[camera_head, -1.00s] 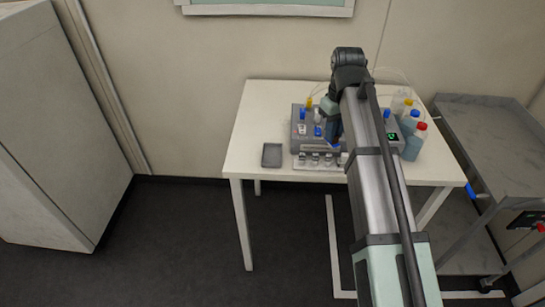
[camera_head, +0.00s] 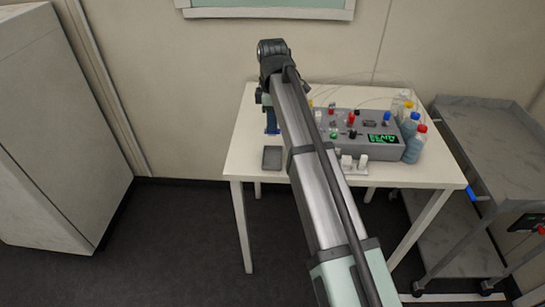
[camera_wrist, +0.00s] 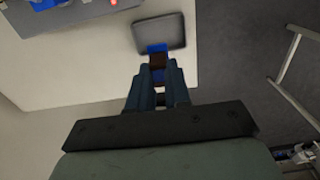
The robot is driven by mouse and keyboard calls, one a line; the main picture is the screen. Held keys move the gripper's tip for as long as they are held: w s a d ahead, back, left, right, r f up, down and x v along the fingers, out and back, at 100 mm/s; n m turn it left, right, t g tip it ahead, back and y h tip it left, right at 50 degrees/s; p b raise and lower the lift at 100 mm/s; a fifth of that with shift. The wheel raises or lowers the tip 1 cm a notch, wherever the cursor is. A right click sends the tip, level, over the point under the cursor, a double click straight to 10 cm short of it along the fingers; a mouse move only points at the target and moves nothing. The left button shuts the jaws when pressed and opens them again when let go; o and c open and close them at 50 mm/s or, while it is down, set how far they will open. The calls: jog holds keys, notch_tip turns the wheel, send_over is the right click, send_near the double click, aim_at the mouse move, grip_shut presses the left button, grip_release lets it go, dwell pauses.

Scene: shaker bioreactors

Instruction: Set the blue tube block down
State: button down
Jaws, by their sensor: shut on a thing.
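My gripper (camera_wrist: 158,70) is shut on the blue tube block (camera_wrist: 157,47), which shows just beyond the fingertips in the wrist view, with a dark brown part between the fingers. In the wrist view the block overlaps the edge of a shallow grey tray (camera_wrist: 175,32). I cannot tell whether it touches the tray. In the head view a bit of blue at my gripper (camera_head: 271,125) shows above the white table, just behind the tray (camera_head: 272,158). My arm hides part of the gripper there.
The grey bioreactor unit (camera_head: 375,150) with coloured caps and a green display stands to the right on the white table (camera_head: 244,150). Bottles with red and blue caps (camera_head: 415,145) stand at its right end. A grey cart (camera_head: 495,150) is beside the table. The table's left side is clear.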

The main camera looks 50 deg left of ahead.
jog(key=shift+f, duration=4.95)
jog(key=shift+f, duration=0.1)
jog(key=c, duration=1.1)
grip_release()
notch_tip(320, 180, up, 12)
jog(key=shift+r, duration=0.15)
